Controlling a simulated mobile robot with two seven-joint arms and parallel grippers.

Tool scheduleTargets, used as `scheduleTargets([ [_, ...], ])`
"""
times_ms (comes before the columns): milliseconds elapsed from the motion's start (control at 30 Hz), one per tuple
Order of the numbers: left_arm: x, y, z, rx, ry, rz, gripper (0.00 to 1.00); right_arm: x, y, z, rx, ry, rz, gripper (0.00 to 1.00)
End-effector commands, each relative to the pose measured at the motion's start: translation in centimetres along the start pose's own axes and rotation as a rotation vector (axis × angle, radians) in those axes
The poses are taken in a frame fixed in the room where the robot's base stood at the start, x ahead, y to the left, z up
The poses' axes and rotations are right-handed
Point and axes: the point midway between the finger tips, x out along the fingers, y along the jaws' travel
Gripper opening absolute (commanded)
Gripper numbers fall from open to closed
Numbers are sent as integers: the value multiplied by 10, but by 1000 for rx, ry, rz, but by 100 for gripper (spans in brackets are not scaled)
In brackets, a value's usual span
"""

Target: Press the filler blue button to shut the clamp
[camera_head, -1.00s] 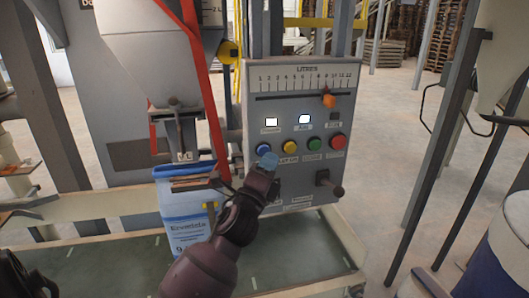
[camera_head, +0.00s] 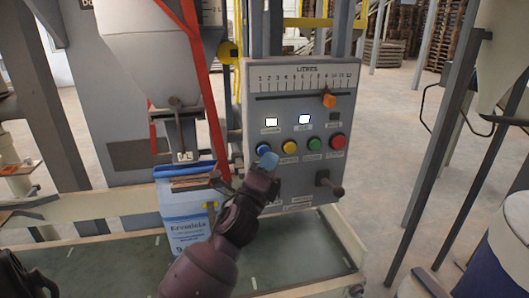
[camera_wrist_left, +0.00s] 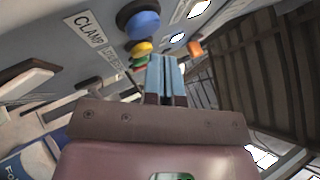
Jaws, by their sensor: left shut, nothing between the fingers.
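The blue button (camera_head: 263,150) is the leftmost of a row of coloured buttons on the grey filler panel (camera_head: 300,225). In the left wrist view the blue button (camera_wrist_left: 143,25) is above and left of my fingertips, beside a "CLAMP" label (camera_wrist_left: 88,32). My left gripper (camera_head: 268,161) is shut with nothing in it, its blue fingertips just below the button in the head view. In the wrist view the fingertips (camera_wrist_left: 165,62) show a gap to the button. A blue and white sack (camera_head: 187,215) is under the spout (camera_head: 180,132). My right gripper is not in view.
Yellow (camera_head: 290,147), green (camera_head: 315,144) and red (camera_head: 338,141) buttons sit to the right of the blue one. A lever knob (camera_head: 337,190) sticks out below them. An orange slider (camera_head: 328,101) and two lit lamps are above. A red bar (camera_head: 214,120) runs left of the panel.

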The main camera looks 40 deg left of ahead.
Motion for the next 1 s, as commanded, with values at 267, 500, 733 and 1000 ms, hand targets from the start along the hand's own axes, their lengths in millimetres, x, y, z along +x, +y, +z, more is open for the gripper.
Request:
scheduleTargets([
  [267,6,4,4,1,0,0,0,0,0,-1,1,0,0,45],
  [500,6,4,4,0,0,0,0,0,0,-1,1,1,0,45],
  [733,6,4,4,0,0,0,0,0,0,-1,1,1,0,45],
  [1000,8,6,6,0,0,-1,0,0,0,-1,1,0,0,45],
])
